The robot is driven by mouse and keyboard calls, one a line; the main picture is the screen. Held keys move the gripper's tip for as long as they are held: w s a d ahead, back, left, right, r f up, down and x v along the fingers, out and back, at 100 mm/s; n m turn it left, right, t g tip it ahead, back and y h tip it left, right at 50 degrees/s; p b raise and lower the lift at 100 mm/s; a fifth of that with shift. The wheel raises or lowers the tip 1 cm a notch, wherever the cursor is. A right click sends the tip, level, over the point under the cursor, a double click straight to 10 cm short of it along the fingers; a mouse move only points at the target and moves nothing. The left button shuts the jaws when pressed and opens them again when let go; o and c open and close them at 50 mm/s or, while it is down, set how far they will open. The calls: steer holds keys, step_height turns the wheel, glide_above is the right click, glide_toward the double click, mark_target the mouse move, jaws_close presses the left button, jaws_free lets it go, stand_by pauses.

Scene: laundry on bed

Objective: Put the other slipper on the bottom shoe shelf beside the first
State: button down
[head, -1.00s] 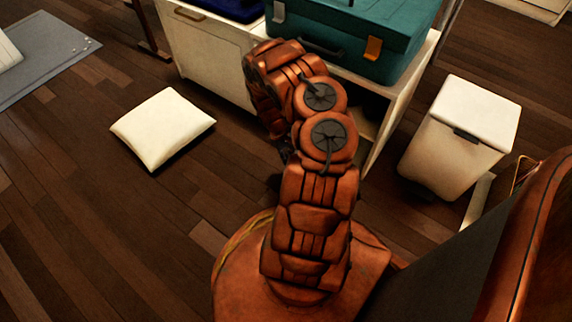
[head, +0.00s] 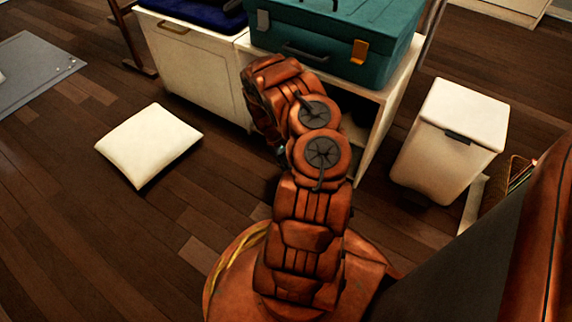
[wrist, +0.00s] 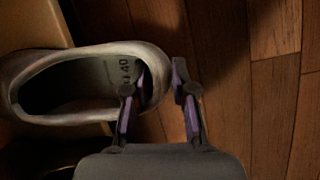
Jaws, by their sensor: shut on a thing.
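A greyish slipper (wrist: 95,55) with a dark inside and a size mark on its insole fills the left of the wrist view. My gripper (wrist: 158,90) is shut on its heel wall, one finger inside the opening and one outside. The slipper's toe reaches left, beside a tan board (wrist: 30,22). The white shoe shelf (head: 394,112) stands under a teal case in the head view, its open front dark and partly hidden by my arm. My gripper and the slipper are hidden behind the arm there. I cannot make out the first slipper.
The teal case (head: 335,40) lies on top of the shelf. A white cabinet (head: 190,65) adjoins it on the left. A white bin (head: 450,140) stands to the right. A white cushion (head: 148,145) lies on the wooden floor, with free floor around it.

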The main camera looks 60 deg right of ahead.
steer(key=c, duration=0.9)
jaws_free()
steer(key=shift+o, duration=0.2)
steer(key=v, duration=1.2)
